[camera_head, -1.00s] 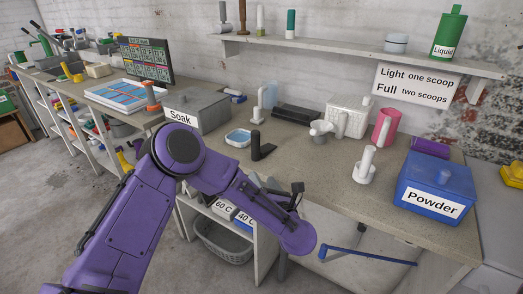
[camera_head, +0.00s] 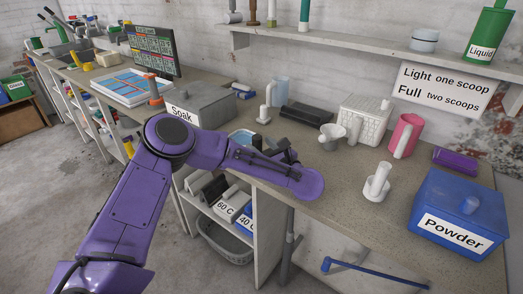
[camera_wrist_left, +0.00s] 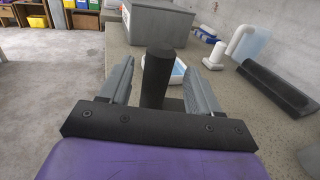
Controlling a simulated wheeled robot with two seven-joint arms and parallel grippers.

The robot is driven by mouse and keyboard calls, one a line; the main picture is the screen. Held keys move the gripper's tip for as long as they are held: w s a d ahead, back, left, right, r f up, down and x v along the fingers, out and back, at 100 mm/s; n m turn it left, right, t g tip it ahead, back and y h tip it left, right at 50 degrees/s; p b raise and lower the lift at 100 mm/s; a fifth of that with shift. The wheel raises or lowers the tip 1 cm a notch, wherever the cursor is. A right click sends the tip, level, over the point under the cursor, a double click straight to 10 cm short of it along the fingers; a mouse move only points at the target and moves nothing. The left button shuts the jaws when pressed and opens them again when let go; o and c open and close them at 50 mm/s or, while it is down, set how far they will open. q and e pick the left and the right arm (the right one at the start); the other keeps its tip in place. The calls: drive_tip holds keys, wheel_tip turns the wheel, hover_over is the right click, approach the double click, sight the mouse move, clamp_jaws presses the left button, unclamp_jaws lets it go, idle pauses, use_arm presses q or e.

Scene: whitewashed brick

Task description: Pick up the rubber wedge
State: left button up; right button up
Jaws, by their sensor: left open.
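The rubber wedge seems to be the black piece with an upright round post (camera_wrist_left: 158,75) in the left wrist view. Its post stands on the worktop between the two grey fingers of my left gripper (camera_wrist_left: 160,88), with a gap visible on each side. The lower part of the post and its base are largely hidden by the gripper's dark crossbar. In the head view my left gripper (camera_head: 284,152) is over the worktop's front part, mostly covered by my purple wrist, and the wedge cannot be clearly made out there. My right gripper is not in view.
Behind are the grey Soak box (camera_head: 205,106), a blue-and-white tray (camera_head: 240,136), a white upright-handled piece (camera_head: 265,112) and a dark tray (camera_head: 306,113).

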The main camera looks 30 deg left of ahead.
sight(253, 140)
use_arm(q)
drive_tip(key=x, duration=0.2)
drive_tip(key=p+x, duration=0.1)
drive_tip(key=x, duration=0.1)
drive_tip(key=shift+a+f, duration=0.2)
drive_tip(key=shift+a, duration=0.2)
drive_tip(key=shift+d, duration=0.15)
drive_tip(key=c, duration=0.5)
clamp_jaws()
drive_tip(key=shift+r, duration=0.15)
